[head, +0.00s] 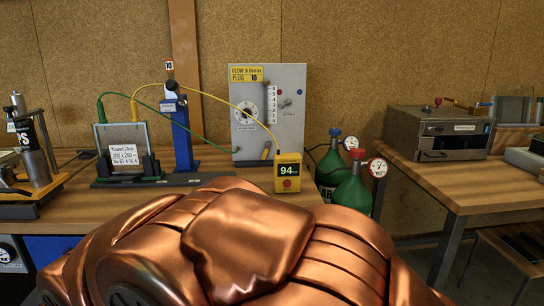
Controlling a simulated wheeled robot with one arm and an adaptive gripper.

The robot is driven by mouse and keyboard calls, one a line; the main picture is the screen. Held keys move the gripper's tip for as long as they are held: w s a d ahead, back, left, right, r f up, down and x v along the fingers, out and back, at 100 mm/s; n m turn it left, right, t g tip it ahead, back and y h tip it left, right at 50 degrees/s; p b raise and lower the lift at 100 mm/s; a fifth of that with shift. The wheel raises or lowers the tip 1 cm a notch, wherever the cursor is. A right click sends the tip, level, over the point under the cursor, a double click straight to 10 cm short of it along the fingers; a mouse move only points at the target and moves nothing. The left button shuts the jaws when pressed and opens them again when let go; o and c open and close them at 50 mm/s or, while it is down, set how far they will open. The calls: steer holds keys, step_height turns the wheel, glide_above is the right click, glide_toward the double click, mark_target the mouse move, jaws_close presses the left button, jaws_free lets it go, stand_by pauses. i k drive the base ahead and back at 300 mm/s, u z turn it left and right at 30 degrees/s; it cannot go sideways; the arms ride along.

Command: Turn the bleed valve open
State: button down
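No fitting is clearly labelled as the bleed valve at this size. A grey panel (293,128) stands upright at the back of the left bench. My copper-coloured arm fills the lower middle. My gripper is out of view.
A yellow meter (287,173) reading 94 stands before the panel. Green gas bottles (353,192) with gauges stand between the benches. The right bench front (462,190) is clear.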

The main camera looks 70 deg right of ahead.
mark_target(264, 154)
steer(key=z, duration=1.1)
